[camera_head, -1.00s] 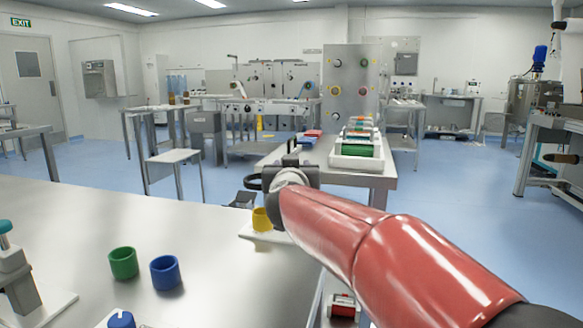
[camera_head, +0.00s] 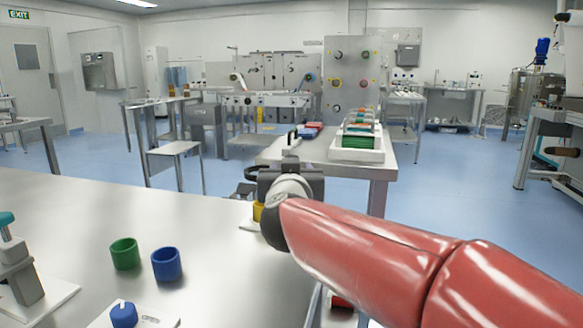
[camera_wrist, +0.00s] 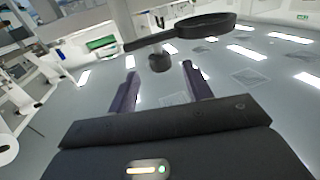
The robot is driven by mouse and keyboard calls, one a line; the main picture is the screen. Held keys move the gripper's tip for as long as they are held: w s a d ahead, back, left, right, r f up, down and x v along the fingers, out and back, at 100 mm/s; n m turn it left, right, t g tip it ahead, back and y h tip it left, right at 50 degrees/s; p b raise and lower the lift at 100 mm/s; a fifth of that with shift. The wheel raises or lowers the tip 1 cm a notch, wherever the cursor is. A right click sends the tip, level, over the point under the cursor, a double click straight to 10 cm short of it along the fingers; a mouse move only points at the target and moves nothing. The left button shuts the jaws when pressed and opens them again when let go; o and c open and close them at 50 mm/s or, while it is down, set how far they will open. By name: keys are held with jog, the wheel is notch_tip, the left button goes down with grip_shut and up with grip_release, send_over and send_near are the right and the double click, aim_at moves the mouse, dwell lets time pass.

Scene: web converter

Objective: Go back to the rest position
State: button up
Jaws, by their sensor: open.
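My red arm reaches in from the lower right in the head view. My gripper (camera_head: 290,163) is in the air over the far right edge of the near metal table (camera_head: 60,215). In the wrist view its two dark fingers (camera_wrist: 160,85) stand apart with nothing between them. A yellow cup (camera_head: 257,211) on a white base is partly hidden behind my wrist. My gripper is above it and does not hold it.
A green cup (camera_head: 125,254) and a blue cup (camera_head: 166,264) stand on the near table. A device with a teal knob (camera_head: 7,219) is at the left. A farther table carries a white tray (camera_head: 357,156). Blue floor (camera_head: 445,190) lies open at the right.

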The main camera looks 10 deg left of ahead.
jog(key=s+d+f+g+h, duration=0.1)
jog(key=s+d+f+g, duration=0.5)
jog(key=s+d+f, duration=0.5)
jog(key=s+d+f+m+g+h, duration=0.1)
jog(key=s+d+f+g, duration=0.5)
jog(key=s+d+f, duration=0.6)
jog(key=s+d, duration=0.2)
jog(key=s, duration=0.3)
jog(key=shift+s+d+f+m+h, duration=0.2)
jog(key=shift+s+f+m+h, duration=0.05)
jog(key=shift+s+m+h, duration=0.05)
